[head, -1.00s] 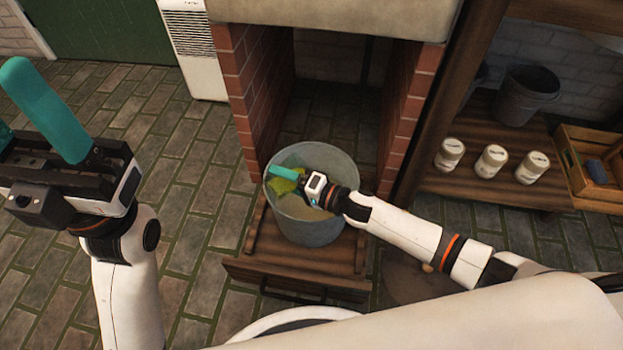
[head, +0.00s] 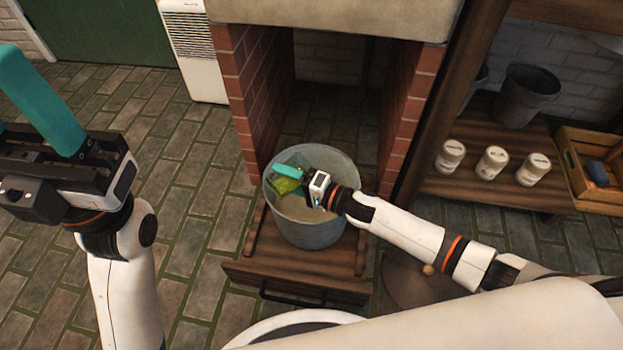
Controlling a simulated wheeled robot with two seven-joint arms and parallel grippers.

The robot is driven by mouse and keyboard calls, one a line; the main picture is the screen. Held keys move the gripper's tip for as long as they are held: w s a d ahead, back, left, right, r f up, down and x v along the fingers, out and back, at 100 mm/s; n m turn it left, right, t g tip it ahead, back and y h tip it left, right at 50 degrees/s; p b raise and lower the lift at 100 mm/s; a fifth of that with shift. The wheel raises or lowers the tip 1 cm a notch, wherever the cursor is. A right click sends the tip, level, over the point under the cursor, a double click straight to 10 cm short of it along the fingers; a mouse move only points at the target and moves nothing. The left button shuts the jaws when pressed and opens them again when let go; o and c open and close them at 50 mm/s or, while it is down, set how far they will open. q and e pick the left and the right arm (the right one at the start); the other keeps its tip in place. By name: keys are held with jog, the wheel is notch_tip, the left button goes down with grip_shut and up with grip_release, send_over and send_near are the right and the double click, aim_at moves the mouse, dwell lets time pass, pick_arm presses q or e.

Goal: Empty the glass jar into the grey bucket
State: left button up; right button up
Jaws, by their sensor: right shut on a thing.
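The grey bucket (head: 308,234) stands upright on a wooden drawer-like platform below the brick opening. My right gripper (head: 288,171) is over the inside of the bucket, its teal finger showing. It is shut on the glass jar (head: 283,187), a see-through greenish-yellow shape inside the bucket's rim outline. The jar looks tilted, and the gripper partly hides it. I cannot tell how much it still holds. The bucket's inside looks pale beige. My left gripper (head: 22,110) is at the left edge, away from the bucket, its teal fingers apart and empty.
Brick walls (head: 240,85) flank the opening behind the bucket. On the right, a wooden shelf (head: 480,190) holds three lidded white jars (head: 493,162), a dark bucket (head: 527,95) and a wooden crate (head: 590,180). The tiled floor (head: 180,170) on the left is clear.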

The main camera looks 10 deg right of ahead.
jog(key=shift+w+d+f+m, duration=0.1)
jog(key=shift+m, duration=0.2)
jog(key=shift+m, duration=0.3)
dwell(0.4)
jog(key=shift+d+m+y, duration=0.15)
jog(key=shift+m+y, duration=0.15)
jog(key=shift+w+d+r+m+t+p, duration=0.15)
jog(key=shift+r+m+t+p, duration=0.15)
jog(key=shift+r+m+t, duration=0.1)
